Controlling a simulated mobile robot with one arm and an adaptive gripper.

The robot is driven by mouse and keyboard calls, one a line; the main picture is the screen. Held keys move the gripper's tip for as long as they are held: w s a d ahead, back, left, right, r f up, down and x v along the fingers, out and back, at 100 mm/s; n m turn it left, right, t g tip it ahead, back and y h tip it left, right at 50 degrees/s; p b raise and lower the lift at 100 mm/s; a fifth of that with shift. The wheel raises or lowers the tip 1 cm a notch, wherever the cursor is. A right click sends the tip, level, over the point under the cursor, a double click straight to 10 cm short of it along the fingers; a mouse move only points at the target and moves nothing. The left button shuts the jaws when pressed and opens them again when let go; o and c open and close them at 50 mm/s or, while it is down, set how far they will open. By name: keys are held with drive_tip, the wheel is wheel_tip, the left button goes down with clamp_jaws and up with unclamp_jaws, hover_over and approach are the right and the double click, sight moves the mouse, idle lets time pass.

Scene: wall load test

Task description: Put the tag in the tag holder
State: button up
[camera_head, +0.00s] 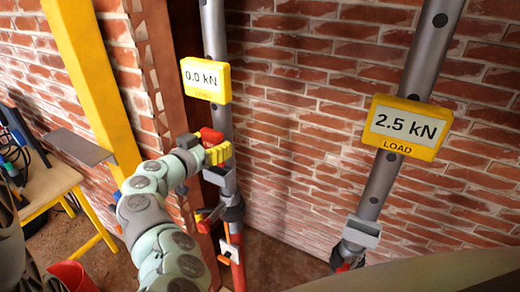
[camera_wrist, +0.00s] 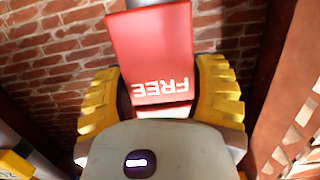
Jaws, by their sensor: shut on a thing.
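The red tag (camera_wrist: 150,45), printed "FREE" in white, sits between the yellow fingers of my gripper (camera_wrist: 160,78) in the wrist view. The lettering appears upside down there. In the head view my gripper (camera_head: 218,153) is beside the left grey prop, below its load display, and a red piece of the tag (camera_head: 210,137) shows just above the fingers. My gripper is shut on the tag. A grey bracket (camera_head: 214,176) on the left prop, just under the gripper, may be the tag holder; I cannot tell surely. Whether the tag touches it is hidden.
The left display (camera_head: 206,80) reads 0.0 kN. The right prop's display (camera_head: 406,127) reads 2.5 kN, with a similar grey bracket (camera_head: 361,231) lower down. A yellow post (camera_head: 92,85) and a wooden table (camera_head: 48,185) stand left. A brick wall is behind.

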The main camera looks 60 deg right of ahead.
sight(208, 134)
drive_tip(key=shift+f+b, duration=2.25)
drive_tip(key=shift+b, duration=1.05)
idle(0.4)
drive_tip(key=o, duration=1.3)
drive_tip(key=shift+r+p, duration=2.25)
drive_tip(key=shift+r, duration=1.75)
